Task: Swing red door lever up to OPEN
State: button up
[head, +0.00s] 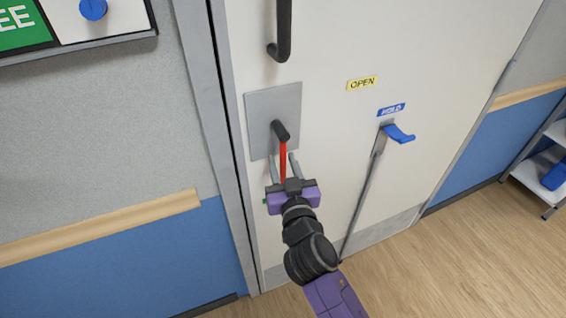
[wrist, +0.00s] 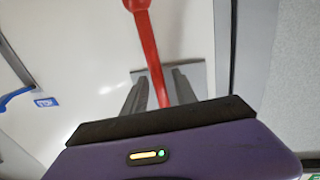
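The red door lever (head: 283,161) hangs down from a dark pivot on a grey plate (head: 262,110) on the door. A yellow OPEN label (head: 362,83) is on the door up and to the right of it. My gripper (head: 284,164) is below the pivot, with one finger on each side of the lever. In the wrist view the red lever (wrist: 150,50) runs between the fingers of my gripper (wrist: 158,88), with gaps beside it. The gripper is open and not clamped on the lever. The lever's lower end is partly hidden by the gripper.
A black door handle (head: 283,35) is above the plate. A blue HOLD lever (head: 399,134) with a long grey rod (head: 362,195) is to the right. The door frame (head: 208,110) and a wall rail (head: 100,228) are left. A shelf (head: 545,175) stands far right.

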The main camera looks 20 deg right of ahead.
jog(key=shift+c, duration=0.2)
grip_shut()
dwell(1.1)
